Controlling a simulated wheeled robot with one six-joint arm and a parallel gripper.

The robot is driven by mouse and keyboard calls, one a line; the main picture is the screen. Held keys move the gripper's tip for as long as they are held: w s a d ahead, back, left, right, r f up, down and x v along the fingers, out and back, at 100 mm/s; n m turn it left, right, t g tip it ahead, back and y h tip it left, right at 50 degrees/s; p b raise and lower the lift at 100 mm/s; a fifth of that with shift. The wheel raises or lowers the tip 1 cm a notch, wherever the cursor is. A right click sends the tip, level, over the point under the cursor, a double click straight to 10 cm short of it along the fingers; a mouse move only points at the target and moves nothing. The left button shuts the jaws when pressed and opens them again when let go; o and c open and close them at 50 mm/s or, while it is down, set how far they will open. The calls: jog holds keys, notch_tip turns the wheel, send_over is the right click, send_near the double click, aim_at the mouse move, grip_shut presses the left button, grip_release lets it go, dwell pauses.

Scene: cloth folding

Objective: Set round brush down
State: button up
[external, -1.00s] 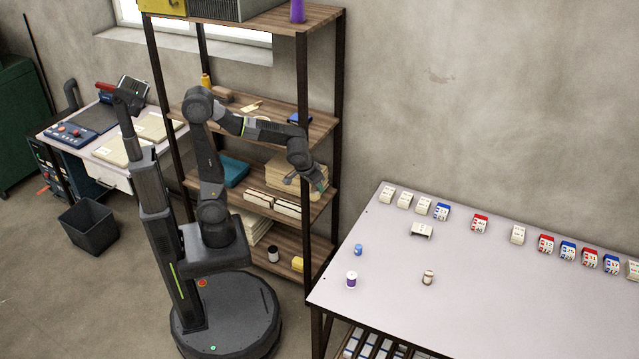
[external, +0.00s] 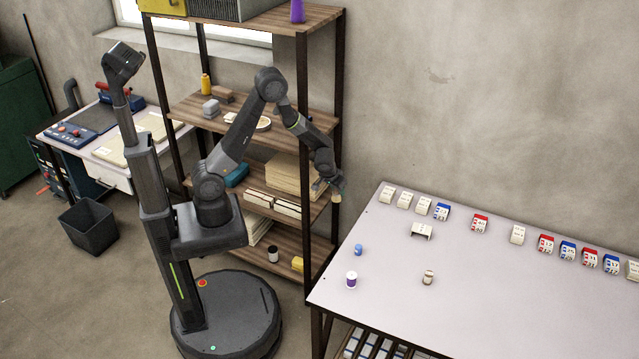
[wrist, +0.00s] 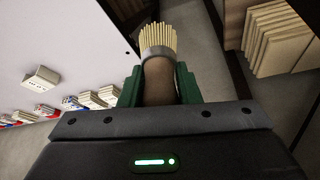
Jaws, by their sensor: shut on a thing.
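The round brush (wrist: 158,45) has pale bristles, a grey band and a brown handle. In the wrist view my gripper (wrist: 159,85) is shut on its handle, with green fingers on both sides. In the external view my gripper (external: 331,184) is in the air by the shelf's right front post, left of the white table (external: 385,325). The brush (external: 337,197) shows there only as a small pale tip at the fingers. It touches neither the shelf nor the table.
The wooden shelf unit (external: 290,254) stands beside my arm, holding paper stacks and boxes.

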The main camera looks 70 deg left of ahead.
jog(key=w+d+f+m+h+b, duration=0.1)
jog(key=w+d+f+m+b, duration=0.15)
jog(key=w+d+b, duration=0.5)
jog(key=w+d+r+m+h+b, duration=0.15)
jog(key=w+d+m, duration=0.4)
jog(key=d, duration=0.65)
jog(key=w+d+m+h+b, duration=0.25)
jog(key=w+d+m, duration=0.35)
jog(key=d, duration=0.5)
jog(key=shift+n, duration=0.7)
jog(key=f, duration=0.6)
jog(key=w+f, duration=0.1)
jog(key=f, duration=0.2)
jog(key=shift+d+p, duration=0.15)
jog(key=shift+p, duration=0.2)
jog(key=shift+f, duration=0.1)
jog(key=o, duration=1)
jog(key=shift+c, duration=0.2)
